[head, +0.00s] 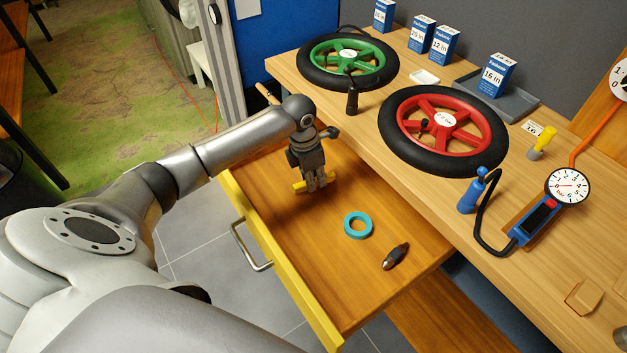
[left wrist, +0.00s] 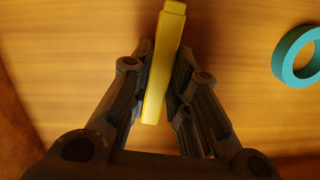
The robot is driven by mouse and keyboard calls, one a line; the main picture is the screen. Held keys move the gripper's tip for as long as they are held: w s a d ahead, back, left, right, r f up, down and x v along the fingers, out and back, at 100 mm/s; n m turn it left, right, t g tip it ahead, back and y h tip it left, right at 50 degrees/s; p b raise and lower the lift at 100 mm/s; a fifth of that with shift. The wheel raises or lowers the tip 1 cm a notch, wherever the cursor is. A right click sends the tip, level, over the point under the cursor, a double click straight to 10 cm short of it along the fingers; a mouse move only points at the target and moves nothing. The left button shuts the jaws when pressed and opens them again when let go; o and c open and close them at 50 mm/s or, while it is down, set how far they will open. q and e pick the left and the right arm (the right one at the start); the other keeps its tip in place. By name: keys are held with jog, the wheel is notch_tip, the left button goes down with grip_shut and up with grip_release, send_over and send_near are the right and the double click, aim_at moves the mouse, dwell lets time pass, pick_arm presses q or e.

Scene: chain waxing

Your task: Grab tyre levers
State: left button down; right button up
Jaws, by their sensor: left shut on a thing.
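The yellow tyre levers (head: 300,186) are at the far end of the open drawer (head: 300,240), partly hidden by my gripper. In the left wrist view they show as one yellow bar (left wrist: 163,65) standing between the fingers. I cannot tell how many levers there are. My left gripper (head: 314,186) points down into the drawer. It is shut on the yellow bar, with a finger against each side, and the far end sticks out past the fingertips. My right gripper is not in view.
A teal tape ring (head: 358,225) and a small dark tool (head: 395,256) lie in the drawer. The bench above holds a green wheel (head: 348,58), a red wheel (head: 443,128) and a pump with gauge (head: 540,215). The drawer's yellow front (head: 285,270) has a metal handle.

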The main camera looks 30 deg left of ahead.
pick_arm(q)
notch_tip(320, 180, up, 2)
jog(key=shift+r+b, duration=0.2)
jog(key=shift+b, duration=0.25)
jog(key=s+r, duration=0.1)
jog(key=s+a+r, duration=0.1)
jog(key=r, duration=0.1)
jog(key=s+r, duration=0.2)
jog(key=shift+a+b, duration=0.3)
jog(key=shift+b, duration=0.1)
jog(key=s+a+r+b, duration=0.2)
jog(key=s+r, duration=0.2)
jog(key=s, duration=0.5)
jog(key=shift+s+a+r, duration=0.2)
jog(key=shift+a+r, duration=0.05)
jog(key=shift+r, duration=0.1)
